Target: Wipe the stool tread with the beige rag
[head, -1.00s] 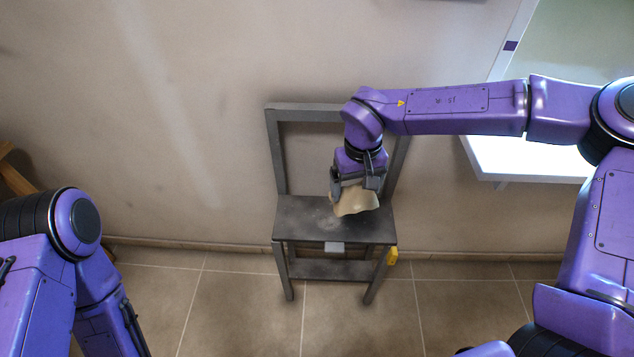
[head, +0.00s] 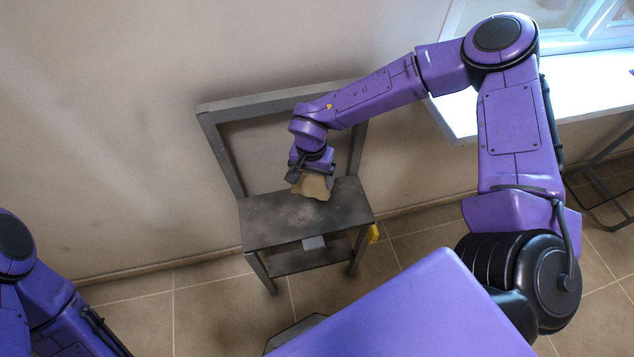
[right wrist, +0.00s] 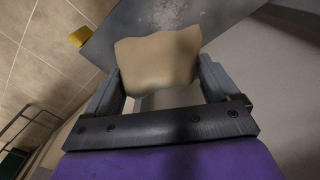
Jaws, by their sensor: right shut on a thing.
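The grey stool (head: 270,235) stands against the wall, with a flat tread and a tall back frame. A pale dusty smudge (head: 303,215) lies on the middle of the tread; it also shows at the top of the right wrist view (right wrist: 165,15). My right gripper (head: 311,174) is shut on the beige rag (head: 313,187), at the back of the tread. In the right wrist view the rag (right wrist: 158,62) spans between the fingers. I cannot tell whether the rag touches the tread. My left arm is at the lower left; its gripper is not in view.
A yellow object (head: 373,234) hangs at the stool's right side. A light grey block (head: 313,243) shows below the tread's front edge. A bright white window sill (head: 560,95) is at the upper right. The tiled floor (head: 215,310) before the stool is mostly clear.

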